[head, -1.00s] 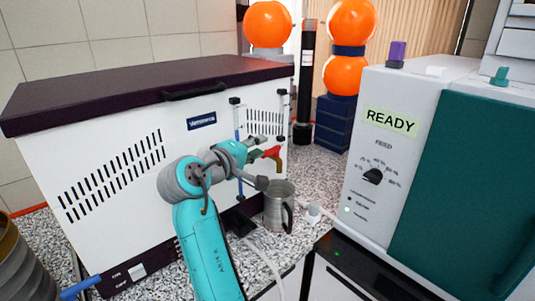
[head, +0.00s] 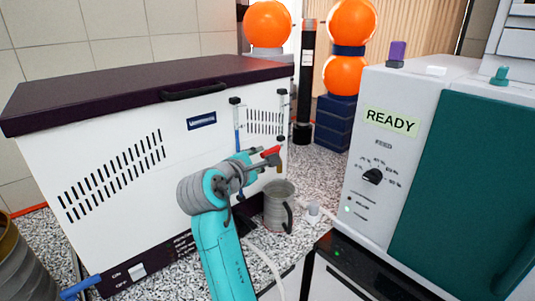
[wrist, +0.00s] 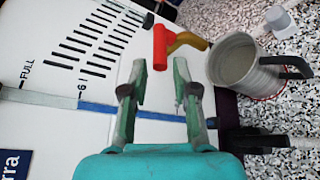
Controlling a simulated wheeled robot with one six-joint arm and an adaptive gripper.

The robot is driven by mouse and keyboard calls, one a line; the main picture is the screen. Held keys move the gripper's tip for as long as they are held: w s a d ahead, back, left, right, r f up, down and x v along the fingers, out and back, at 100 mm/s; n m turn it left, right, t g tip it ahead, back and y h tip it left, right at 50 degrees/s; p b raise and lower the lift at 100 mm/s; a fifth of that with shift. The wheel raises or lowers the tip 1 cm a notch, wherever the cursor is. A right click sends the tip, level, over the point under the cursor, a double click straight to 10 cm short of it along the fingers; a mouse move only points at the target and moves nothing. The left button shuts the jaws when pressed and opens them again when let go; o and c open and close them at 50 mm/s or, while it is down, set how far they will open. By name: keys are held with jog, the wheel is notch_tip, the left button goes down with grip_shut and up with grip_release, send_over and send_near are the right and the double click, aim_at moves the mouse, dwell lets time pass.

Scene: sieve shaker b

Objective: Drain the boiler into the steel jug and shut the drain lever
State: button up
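The boiler (head: 100,150) is a white cabinet with a dark lid. Its red drain lever (head: 271,151) sits on a brass spout (wrist: 190,40) on the front, at the right. In the wrist view the red lever (wrist: 162,47) lies just beyond my fingertips, roughly between their lines. My gripper (wrist: 161,75) is open and empty; in the head view my gripper (head: 262,160) is close to the lever and partly hides the tap. The steel jug (head: 279,207) stands upright on the counter below the spout. In the wrist view the jug (wrist: 236,66) shows a grey inside; I cannot tell its fill.
A sight tube (wrist: 110,109) with blue in it crosses below my fingers in the wrist view. A grey and teal machine reading READY (head: 391,122) stands at the right. A white cap-like piece (head: 313,208) sits beside the jug. A hose (head: 266,257) runs along the counter.

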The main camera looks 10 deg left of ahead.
aim_at(264, 155)
jog(key=x, duration=0.5)
jog(key=shift+w+d+f, duration=0.1)
jog(key=shift+w, duration=0.2)
grip_shut()
